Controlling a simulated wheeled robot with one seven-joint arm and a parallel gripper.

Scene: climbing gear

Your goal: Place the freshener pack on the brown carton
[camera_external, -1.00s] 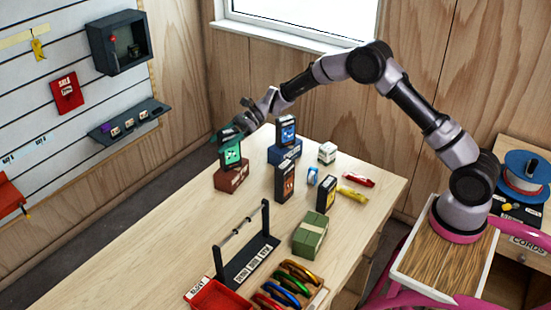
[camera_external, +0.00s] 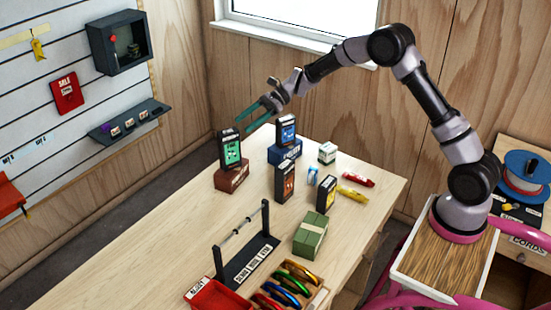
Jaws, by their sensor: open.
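The freshener pack (camera_external: 230,149), a dark upright box with a green front, stands on top of the brown carton (camera_external: 232,177) at the far left part of the table. My gripper (camera_external: 250,119) is open and empty, above and to the right of the pack, with its teal fingers apart from it. Nothing is between the fingers.
A black box with a blue front (camera_external: 286,130) stands on a blue carton (camera_external: 285,151) just right of the brown carton. A dark orange-fronted box (camera_external: 284,181), a green carton (camera_external: 311,232) and a black rack (camera_external: 245,260) stand nearer. The table's left front is clear.

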